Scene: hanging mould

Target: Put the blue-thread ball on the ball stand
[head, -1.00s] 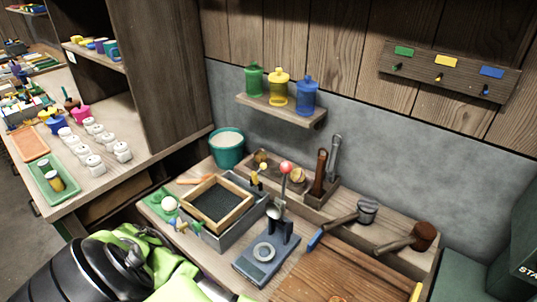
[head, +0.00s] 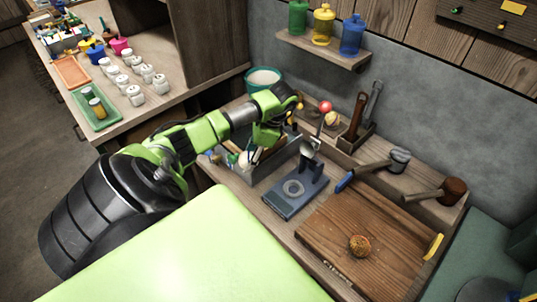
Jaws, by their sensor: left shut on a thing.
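My left gripper (head: 251,158) reaches down over the bench's left end, by the grey box (head: 285,158). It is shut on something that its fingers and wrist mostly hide. A small whitish ball (head: 243,160) shows by the fingertips; I cannot make out blue thread on it, or whether it is the thing held. I cannot pick out the ball stand for certain. A brown textured ball (head: 360,245) lies on the wooden board (head: 335,215). My right gripper is not in view.
A blue-grey device with a ring (head: 294,188) stands right of the gripper. Two mallets (head: 375,166) (head: 437,194) lie on the back ledge. Behind are a teal bucket (head: 263,79) and a shelf (head: 322,49) with bottles. The left table (head: 165,110) holds white jars.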

